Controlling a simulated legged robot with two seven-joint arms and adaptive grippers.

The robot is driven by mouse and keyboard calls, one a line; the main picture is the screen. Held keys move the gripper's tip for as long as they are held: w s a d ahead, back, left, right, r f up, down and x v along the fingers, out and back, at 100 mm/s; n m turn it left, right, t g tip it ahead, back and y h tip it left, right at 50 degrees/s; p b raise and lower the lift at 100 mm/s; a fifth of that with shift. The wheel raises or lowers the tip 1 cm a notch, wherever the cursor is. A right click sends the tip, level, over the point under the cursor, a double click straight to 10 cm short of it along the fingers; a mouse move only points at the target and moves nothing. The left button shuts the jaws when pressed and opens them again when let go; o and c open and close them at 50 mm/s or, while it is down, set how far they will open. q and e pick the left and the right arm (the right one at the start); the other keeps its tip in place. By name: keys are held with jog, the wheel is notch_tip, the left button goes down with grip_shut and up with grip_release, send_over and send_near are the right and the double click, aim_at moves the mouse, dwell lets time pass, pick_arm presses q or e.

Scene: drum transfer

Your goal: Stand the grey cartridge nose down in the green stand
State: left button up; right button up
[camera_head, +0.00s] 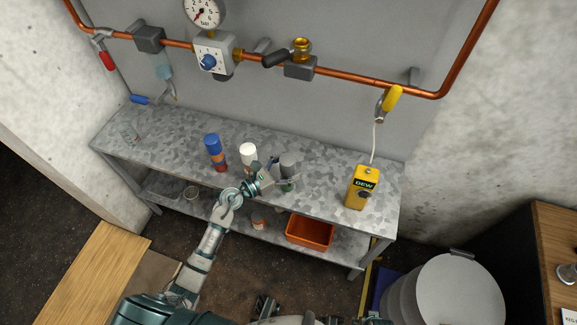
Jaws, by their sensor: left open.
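The grey cartridge (289,160) is upright at the middle of the metal bench, at the end of my left arm. A small part of the green stand (287,187) shows directly below it. My left gripper (284,171) is open, with its fingers close around the cartridge. The fingers hide the cartridge's lower part, so I cannot tell whether its nose is seated in the stand or whether the fingers touch it. I cannot make out my right gripper.
On the metal bench (335,175), a white-capped can (248,154) and a blue-capped can (213,147) stand left of the gripper. A yellow device (362,188) stands at the right. An orange bin (309,231) is on the lower shelf. Copper piping (350,78) runs along the wall.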

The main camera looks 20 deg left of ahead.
pick_arm(q)
jog(key=v, duration=1.2)
